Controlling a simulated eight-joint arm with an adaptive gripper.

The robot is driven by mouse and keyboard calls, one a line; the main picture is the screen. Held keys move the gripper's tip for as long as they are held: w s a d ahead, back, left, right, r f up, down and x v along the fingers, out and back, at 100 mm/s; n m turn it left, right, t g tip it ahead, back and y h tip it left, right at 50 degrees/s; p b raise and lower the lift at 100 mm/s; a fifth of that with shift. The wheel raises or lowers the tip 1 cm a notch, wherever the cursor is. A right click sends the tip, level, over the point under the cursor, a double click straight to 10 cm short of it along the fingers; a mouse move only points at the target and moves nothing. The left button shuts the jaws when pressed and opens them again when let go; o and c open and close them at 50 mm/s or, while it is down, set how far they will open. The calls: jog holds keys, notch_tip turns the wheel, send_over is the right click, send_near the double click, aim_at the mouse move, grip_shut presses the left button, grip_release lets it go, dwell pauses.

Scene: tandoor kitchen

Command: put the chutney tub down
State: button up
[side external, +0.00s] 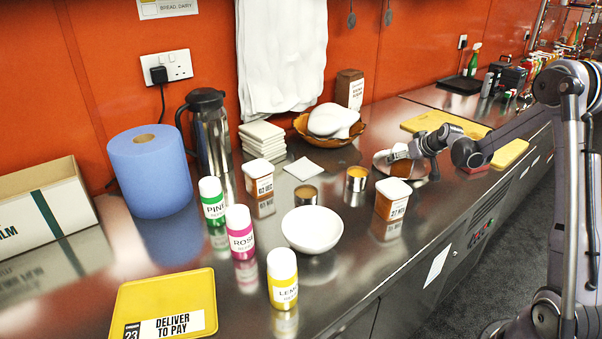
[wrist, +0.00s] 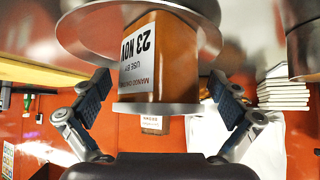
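A brown chutney tub (wrist: 160,62) labelled "MANGO", "USE BY 23 NOV" shows upside down in the wrist view, with its pale lid rim lowest in the picture. A round steel dish (wrist: 85,30) shows around its base end; the tub appears to stand in or on it. My gripper (wrist: 160,80) has one finger on each side of the tub. Gaps show between both finger pads and the tub, wider on the right.
Another tub (side external: 392,200), marked 27 NOV, stands close in front. A tin (side external: 357,179), a second tin (side external: 306,195), a white bowl (side external: 312,229) and a tub marked 02 DEC (side external: 258,178) stand to the left. A yellow board (side external: 445,124) lies behind my gripper.

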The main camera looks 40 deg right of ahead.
jog(key=shift+r, duration=0.1)
jog(key=shift+r, duration=0.3)
jog(key=v, duration=1.2)
jog(key=s+a, duration=0.1)
jog(key=a, duration=0.4)
jog(key=a+r+n+y, duration=0.1)
jog(key=a, duration=0.5)
jog(key=s+a+n, duration=0.1)
jog(key=a, duration=0.5)
jog(key=shift+s+r+y, duration=0.35)
jog(key=shift+r+y, duration=0.05)
jog(key=s+a+f+n+g+y, duration=0.1)
jog(key=s+a+f+n, duration=0.1)
jog(key=s+a, duration=0.8)
jog(key=a+f, duration=0.1)
jog(key=a, duration=0.3)
jog(key=shift+s+y, duration=0.3)
jog(key=shift+o, duration=0.2)
jog(key=shift+a, duration=0.1)
